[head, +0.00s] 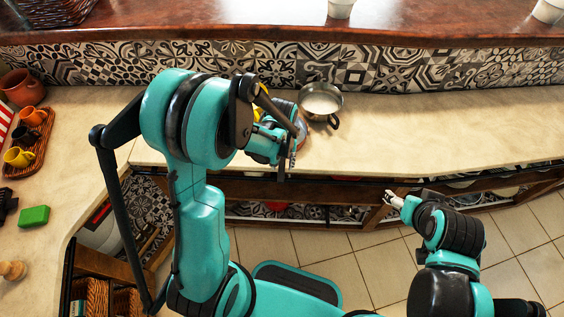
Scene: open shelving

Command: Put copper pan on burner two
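A round metal pan (320,98) with a pale grey inside and a dark handle stands on the counter near the tiled wall; a copper colour cannot be made out. My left gripper (288,160) is over the counter, left of and nearer than the pan. Its fingers point down toward the counter's front edge and are seen too edge-on to tell if they are open. My own arm hides part of a yellow item and a greyish item beside the pan. My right gripper (391,200) is out over the floor in front of the counter, apart from everything. No burner is recognisable.
The counter (450,125) is clear to the right of the pan. At left are a wicker tray (38,150) with cups, a clay pot (22,88) and a green sponge (34,216). Wooden shelves run under the counter. A raised ledge (230,20) runs behind.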

